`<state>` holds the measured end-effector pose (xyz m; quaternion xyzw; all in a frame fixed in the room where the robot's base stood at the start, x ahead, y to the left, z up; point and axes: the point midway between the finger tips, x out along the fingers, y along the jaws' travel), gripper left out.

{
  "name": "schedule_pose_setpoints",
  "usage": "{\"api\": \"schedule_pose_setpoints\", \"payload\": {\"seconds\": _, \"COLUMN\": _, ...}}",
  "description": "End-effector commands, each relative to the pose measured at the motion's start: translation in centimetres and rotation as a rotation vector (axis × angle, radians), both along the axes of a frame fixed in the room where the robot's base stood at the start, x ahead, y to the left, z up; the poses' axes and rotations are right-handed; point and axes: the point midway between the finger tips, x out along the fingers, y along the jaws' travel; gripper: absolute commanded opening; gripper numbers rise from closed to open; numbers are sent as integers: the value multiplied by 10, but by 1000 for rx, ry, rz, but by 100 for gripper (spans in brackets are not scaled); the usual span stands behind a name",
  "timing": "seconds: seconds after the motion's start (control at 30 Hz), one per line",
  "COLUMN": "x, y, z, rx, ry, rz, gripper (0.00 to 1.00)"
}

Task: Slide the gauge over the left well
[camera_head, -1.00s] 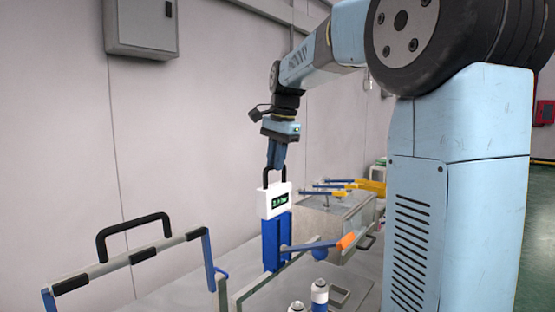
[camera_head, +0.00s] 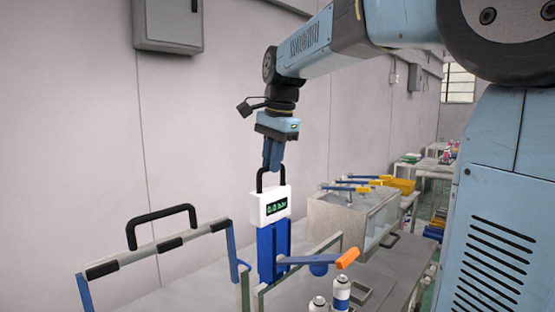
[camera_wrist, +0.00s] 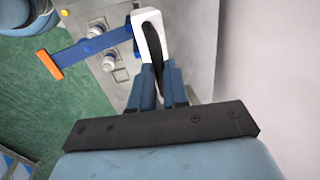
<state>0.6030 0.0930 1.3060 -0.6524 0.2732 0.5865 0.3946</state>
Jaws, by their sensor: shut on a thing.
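The gauge (camera_head: 270,206) is a white box with a lit green display and a black loop handle, on top of a blue upright (camera_head: 270,250). A blue lever with an orange end (camera_head: 347,258) sticks out to its right. My gripper (camera_head: 272,166) is above the gauge, shut on the black handle. The wrist view shows the gauge's white body (camera_wrist: 152,38) just past my fingers. Two cans with white tops, one at the left (camera_head: 318,304) and one at the right (camera_head: 341,292), stand below the lever. I cannot make out the left well clearly.
A frame with a black handle (camera_head: 160,217) stands at the left on the grey bench. A metal box (camera_head: 352,212) with blue and yellow levers is behind at the right. The wall (camera_head: 80,120) runs close behind the bench.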

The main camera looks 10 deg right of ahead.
Motion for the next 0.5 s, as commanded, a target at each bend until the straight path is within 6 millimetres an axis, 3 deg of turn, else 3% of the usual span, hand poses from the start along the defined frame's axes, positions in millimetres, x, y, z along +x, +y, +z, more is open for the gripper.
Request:
{"api": "schedule_pose_setpoints", "payload": {"seconds": 0.03, "x": -1, "y": 7, "z": 3, "rx": 8, "ry": -7, "rz": 10, "gripper": 16}}
{"api": "schedule_pose_setpoints", "payload": {"seconds": 0.3, "x": -1, "y": 4, "z": 1, "rx": 5, "ry": -3, "rz": 7, "gripper": 40}}
{"api": "schedule_pose_setpoints", "payload": {"seconds": 0.5, "x": -1, "y": 3, "z": 1, "rx": 3, "ry": -1, "rz": 5, "gripper": 40}}
